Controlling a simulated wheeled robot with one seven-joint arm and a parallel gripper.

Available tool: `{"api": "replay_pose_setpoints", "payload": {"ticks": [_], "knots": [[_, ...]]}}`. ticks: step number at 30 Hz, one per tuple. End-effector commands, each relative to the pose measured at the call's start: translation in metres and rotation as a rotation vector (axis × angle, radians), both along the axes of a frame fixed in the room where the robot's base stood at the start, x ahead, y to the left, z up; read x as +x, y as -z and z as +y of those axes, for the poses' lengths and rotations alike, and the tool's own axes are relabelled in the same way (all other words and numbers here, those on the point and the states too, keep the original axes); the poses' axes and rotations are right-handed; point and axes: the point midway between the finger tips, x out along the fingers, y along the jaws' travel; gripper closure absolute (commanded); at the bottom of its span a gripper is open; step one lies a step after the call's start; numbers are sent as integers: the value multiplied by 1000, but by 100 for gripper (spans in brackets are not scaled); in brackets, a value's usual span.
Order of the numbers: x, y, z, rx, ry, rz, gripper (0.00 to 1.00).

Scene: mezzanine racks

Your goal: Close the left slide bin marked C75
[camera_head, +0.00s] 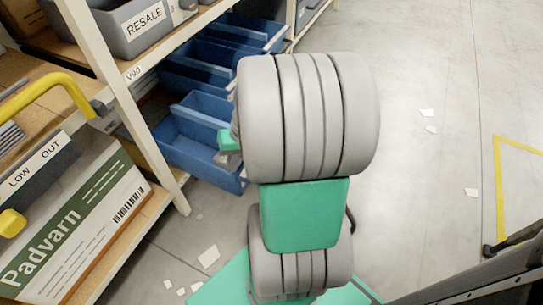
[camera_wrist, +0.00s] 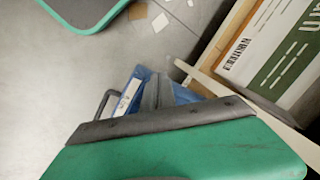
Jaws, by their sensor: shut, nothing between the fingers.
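Blue slide bins stand in the rack. One blue bin (camera_head: 200,140) juts from the lower level at the rack's right side, its open top and front wall showing. I cannot read C75 on any bin. In the wrist view, a blue bin (camera_wrist: 184,94) shows in part, with a white label (camera_wrist: 128,92), too small to read surely, and a dark handle beside it. My gripper (camera_wrist: 157,88) is shut and empty, its grey fingers in front of the blue bin. I cannot tell whether they touch. In the head view my arm hides most of the gripper and part of the bin.
More blue bins (camera_head: 237,38) sit further back in the rack. A white rack post (camera_head: 125,100) stands left of the jutting bin. A Padvarn box (camera_head: 75,225) fills the lower left shelf. The floor at right is open, with scattered paper scraps (camera_head: 427,113).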

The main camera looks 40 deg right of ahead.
Motion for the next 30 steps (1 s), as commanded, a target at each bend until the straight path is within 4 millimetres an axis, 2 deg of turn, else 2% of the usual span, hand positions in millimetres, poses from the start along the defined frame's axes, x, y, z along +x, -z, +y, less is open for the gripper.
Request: {"api": "replay_pose_setpoints", "payload": {"ticks": [1, 6, 9, 12, 17, 20, 30], "knots": [[-6, 14, -34, 70, 113, -11, 100], [-34, 52, -126, 281, 446, -156, 100], [-58, 65, -164, 365, 603, -256, 100], [-75, 72, -186, 408, 699, -328, 100], [-79, 80, -194, 427, 737, -362, 100], [-69, 91, -189, 426, 734, -361, 100], [-18, 143, -171, 426, 731, -358, 100]]}}
